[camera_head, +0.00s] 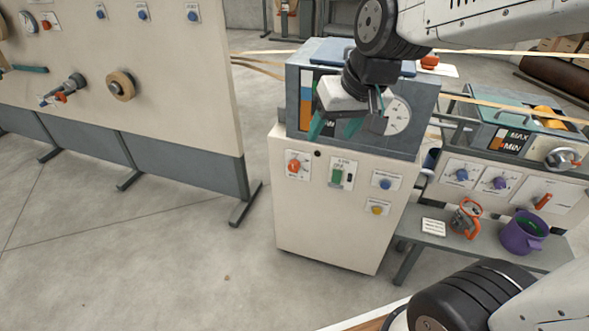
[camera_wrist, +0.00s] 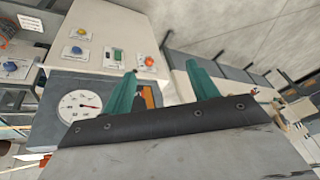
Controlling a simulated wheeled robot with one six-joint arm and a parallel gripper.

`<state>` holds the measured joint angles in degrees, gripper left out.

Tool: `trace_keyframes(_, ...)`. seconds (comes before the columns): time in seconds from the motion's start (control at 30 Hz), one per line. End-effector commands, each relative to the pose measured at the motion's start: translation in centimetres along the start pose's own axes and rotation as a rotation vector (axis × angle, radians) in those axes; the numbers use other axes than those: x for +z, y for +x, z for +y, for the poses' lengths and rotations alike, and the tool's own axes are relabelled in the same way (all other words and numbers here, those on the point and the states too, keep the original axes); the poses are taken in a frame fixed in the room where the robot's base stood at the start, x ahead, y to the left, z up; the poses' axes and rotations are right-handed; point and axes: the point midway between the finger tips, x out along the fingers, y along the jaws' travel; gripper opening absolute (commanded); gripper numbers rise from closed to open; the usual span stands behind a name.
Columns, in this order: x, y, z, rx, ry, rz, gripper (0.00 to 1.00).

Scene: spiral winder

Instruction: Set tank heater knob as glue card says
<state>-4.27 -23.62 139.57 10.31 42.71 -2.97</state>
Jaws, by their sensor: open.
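The tank (camera_head: 430,135) is a grey-blue box with a round white gauge (camera_head: 397,115) and a coloured level strip, on a cream cabinet (camera_head: 325,235). The cabinet front carries an orange-red knob (camera_head: 293,166), a green switch (camera_head: 336,177), a blue knob (camera_head: 385,184) and a yellow one (camera_head: 376,210). Their labels are too small to read, so I cannot tell which is the heater knob. My gripper (camera_head: 337,127) is open and empty in front of the tank, above the orange-red knob. The wrist view shows its teal fingers (camera_wrist: 163,72) apart, and the orange knob (camera_wrist: 148,61) beyond them.
A second machine (camera_head: 510,140) at right has blue and purple knobs. A low bench (camera_head: 408,243) holds a white card (camera_head: 433,226) with unreadable text, an orange-handled tool (camera_head: 466,219) and a purple pot (camera_head: 522,233). A cream panel (camera_head: 190,100) stands left. The floor in front is clear.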

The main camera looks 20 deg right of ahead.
Motion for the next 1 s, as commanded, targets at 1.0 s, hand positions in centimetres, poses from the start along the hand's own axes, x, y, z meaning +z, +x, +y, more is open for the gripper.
trace_keyframes(1.0,-17.9,41.2,1.6,0.505,0.187,0.897,0.59)
